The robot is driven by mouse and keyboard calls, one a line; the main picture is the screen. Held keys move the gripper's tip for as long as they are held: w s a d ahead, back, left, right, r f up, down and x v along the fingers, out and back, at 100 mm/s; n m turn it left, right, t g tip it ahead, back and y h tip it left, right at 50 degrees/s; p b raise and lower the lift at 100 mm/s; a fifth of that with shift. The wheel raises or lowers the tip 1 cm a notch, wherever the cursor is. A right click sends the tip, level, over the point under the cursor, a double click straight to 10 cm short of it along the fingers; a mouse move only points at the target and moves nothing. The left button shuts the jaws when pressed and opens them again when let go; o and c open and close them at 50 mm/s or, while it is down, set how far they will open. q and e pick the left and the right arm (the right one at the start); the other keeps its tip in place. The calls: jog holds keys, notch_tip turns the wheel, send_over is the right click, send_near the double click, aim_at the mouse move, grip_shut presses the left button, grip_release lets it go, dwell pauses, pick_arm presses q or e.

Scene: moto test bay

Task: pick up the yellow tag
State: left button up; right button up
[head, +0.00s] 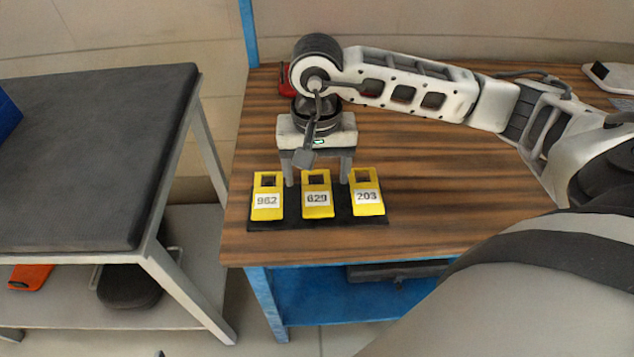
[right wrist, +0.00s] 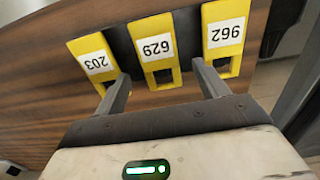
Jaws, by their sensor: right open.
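Three yellow tags lie in a row on a black mat (head: 345,221) near the front left of the wooden bench. The left one (head: 268,188) reads 962, the middle one (head: 317,182) reads 629, the right one (head: 366,182) reads 203. Each has a cut-out at its far end. My right gripper (head: 318,181) points down behind the row, open and empty, its fingers to either side of the middle tag. In the right wrist view the middle tag (right wrist: 157,70) shows between the open fingers. I cannot tell the fingertip height. My left gripper is out of view.
A red object (head: 284,80) is partly hidden behind my right gripper. A grey device (head: 612,74) lies at the bench's back right. A dark-topped cart (head: 90,150) stands left across a gap. The bench (head: 440,190) right of the tags is clear.

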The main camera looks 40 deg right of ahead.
aim_at(317, 192)
notch_tip(317, 192, down, 2)
jog(key=shift+f, duration=0.1)
jog(key=shift+f+b, duration=0.15)
jog(key=shift+b, duration=0.35)
dwell(0.5)
jog(key=c, duration=1)
